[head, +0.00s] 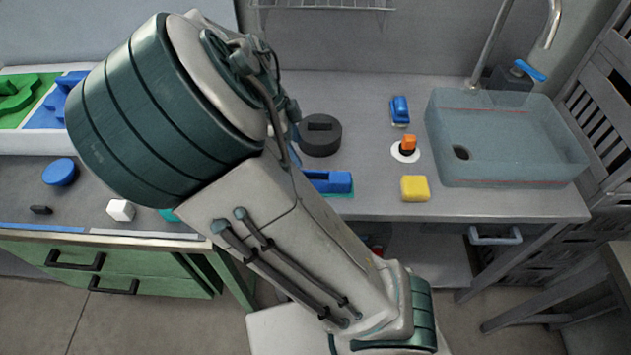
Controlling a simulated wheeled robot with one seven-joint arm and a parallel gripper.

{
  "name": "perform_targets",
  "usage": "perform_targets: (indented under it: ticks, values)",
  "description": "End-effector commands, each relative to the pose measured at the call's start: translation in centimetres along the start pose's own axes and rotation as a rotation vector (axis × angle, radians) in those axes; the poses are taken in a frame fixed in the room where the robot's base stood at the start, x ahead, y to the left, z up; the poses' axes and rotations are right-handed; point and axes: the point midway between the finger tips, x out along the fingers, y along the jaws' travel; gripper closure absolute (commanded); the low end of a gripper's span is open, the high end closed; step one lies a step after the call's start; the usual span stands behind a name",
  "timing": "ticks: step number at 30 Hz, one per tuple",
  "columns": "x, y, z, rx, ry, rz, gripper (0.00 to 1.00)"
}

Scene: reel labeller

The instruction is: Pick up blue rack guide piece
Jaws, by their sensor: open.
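A blue piece (338,182) lies on the worktop just right of my forearm. It looks like a block with a raised end, on a thin green base, and its left part is hidden behind my arm. Another blue shaped piece (48,112) sits beside green ones in a white tray at the far left. A small blue item (400,109) lies near the back, left of the sink. I cannot tell for sure which of these is the rack guide piece. My arm crosses the middle of the view; my gripper's fingertips do not show.
A dark round object (320,146) stands behind the blue piece. A blue disc (60,172) and white cube (121,210) lie left.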

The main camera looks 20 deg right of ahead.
Motion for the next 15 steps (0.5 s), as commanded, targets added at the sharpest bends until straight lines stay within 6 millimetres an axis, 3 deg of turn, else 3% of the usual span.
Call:
perform_targets:
  ticks: [6,15]
  values:
    - [-0.1,-0.4,0.6,0.092,0.044,-0.039,0.38]
    - [5.6,-0.6,0.2,0.095,0.044,-0.037,0.38]
